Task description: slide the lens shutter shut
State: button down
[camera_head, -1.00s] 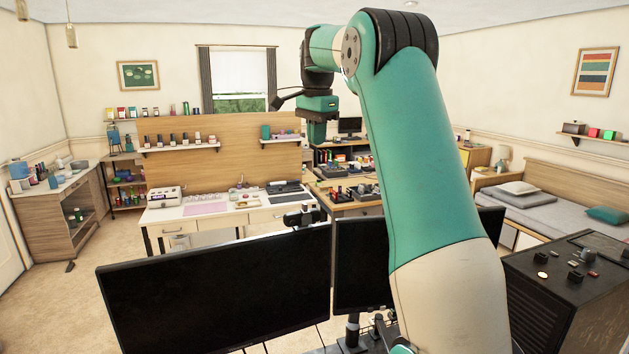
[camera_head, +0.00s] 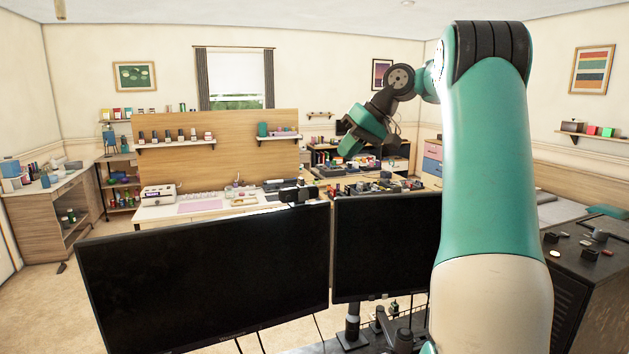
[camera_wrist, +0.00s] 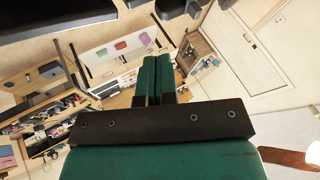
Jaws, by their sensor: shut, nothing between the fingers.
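A dark webcam (camera_head: 297,192) sits on the top edge of the left monitor (camera_head: 205,275), near its right end. Its shutter is too small to make out from behind or at this range. My gripper (camera_head: 347,147) is in the air above and to the right of the webcam, apart from it, tilted down to the left. In the wrist view its two green fingers (camera_wrist: 155,75) are together with nothing between them. Dark shapes cross the top of the wrist view; I cannot tell whether the webcam is among them.
A second monitor (camera_head: 385,245) stands right of the first, below my gripper. A dark cabinet (camera_head: 590,270) with small items stands at the right. A white desk (camera_head: 165,213) and a wooden partition (camera_head: 225,160) are farther back. The air around the gripper looks clear.

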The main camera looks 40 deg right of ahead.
aim_at(306, 186)
jog(key=w+a+f, duration=0.4)
jog(key=a+f, duration=0.1)
jog(key=shift+w+f, duration=0.25)
jog(key=shift+w, duration=0.05)
jog(key=shift+w+a+f, duration=0.15)
jog(key=shift+w+a, duration=0.1)
jog(key=shift+a, duration=0.2)
jog(key=shift+w+a, duration=0.2)
jog(key=shift+a, duration=0.3)
jog(key=shift+w+a, duration=0.15)
jog(key=shift+a, duration=0.3)
jog(key=p+v, duration=0.4)
jog(key=v, duration=1.3)
jog(key=shift+p, duration=0.35)
